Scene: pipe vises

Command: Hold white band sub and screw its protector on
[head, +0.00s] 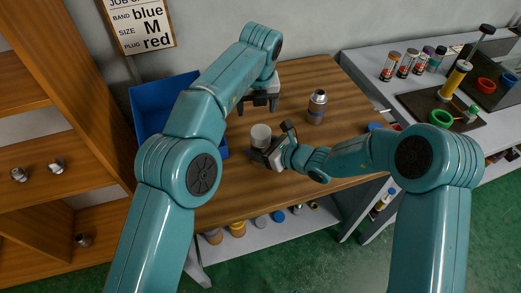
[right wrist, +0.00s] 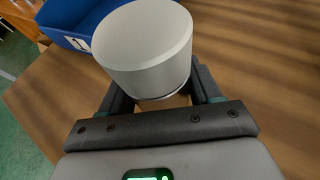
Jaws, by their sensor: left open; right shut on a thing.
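A plain pale grey-white cylinder (head: 260,132), which looks like the protector, is in my right gripper (head: 264,155). It fills the right wrist view (right wrist: 146,48), with its flat end toward the camera and the fingers around its lower part. A metallic sub (head: 317,106) with a darker band stands upright on the wooden table, to the right of both grippers; I cannot make out a white band on it. My left gripper (head: 259,101) is open and empty, pointing down above the table, beyond the cylinder.
A blue bin (head: 150,104) stands at the table's left; it also shows in the right wrist view (right wrist: 72,22). Several capped tubes (head: 407,63) stand on the grey bench at right. A card on the wall (head: 139,22) reads band blue, size M, plug red. The wooden table (head: 310,72) is clear at the back.

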